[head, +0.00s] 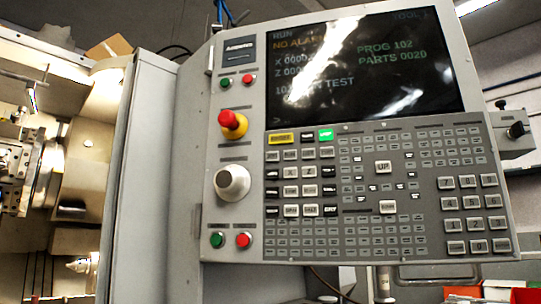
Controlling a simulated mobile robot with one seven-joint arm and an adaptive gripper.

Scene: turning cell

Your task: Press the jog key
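The control panel (347,223) faces me, tilted slightly in the picture. Its mode keys stand in a block left of centre, below the screen (366,66). A key at the top of that block is lit green (326,134), and a yellow key (281,138) is at the block's top left. Most key legends are too small to read, so I cannot tell which one is the jog key. An "UP" key (383,167) sits right of the block. The screen shows "RUN", "NO ALARM", "PROG 102" and "PARTS 0020", with glare across it. My gripper is not in view.
A red mushroom button (232,124) on a yellow base and a grey knob (232,183) stick out left of the keys. Green and red buttons sit above and below them. The open machine interior with its chuck (45,175) is at left. Red bins (525,296) are at bottom right.

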